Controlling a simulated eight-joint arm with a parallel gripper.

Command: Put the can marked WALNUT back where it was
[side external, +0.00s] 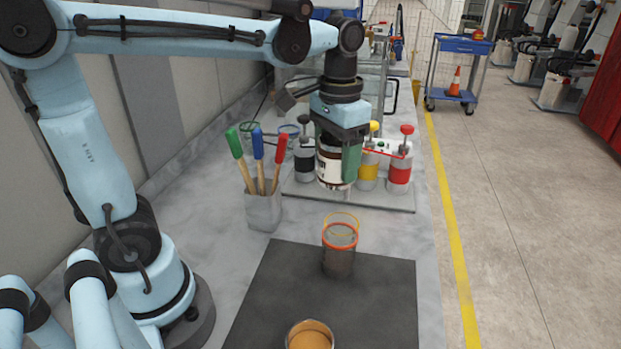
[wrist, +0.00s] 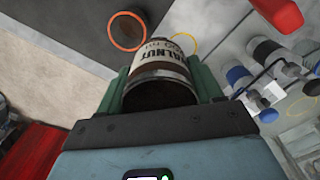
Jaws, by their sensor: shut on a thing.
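My gripper (side external: 340,155) is shut on the WALNUT can (side external: 332,168), with a green finger on either side of it. In the side view the can has a white label and hangs upright above the counter, in front of the pump bottles. In the wrist view the can (wrist: 163,60) sits between the fingers of my gripper (wrist: 162,88), and part of the word WALNUT shows. A thin yellow ring (side external: 342,213) shows just behind a dark cup with an orange-red rim (side external: 339,262). The ring also shows in the wrist view (wrist: 195,41), beside the can.
The dark cup stands on a dark mat (side external: 300,285), with an open can of orange-brown content (side external: 310,336) at the front. A brush holder (side external: 263,210) stands left. Several pump bottles, including a red one (side external: 399,172), stand on a grey tray (side external: 385,203) behind.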

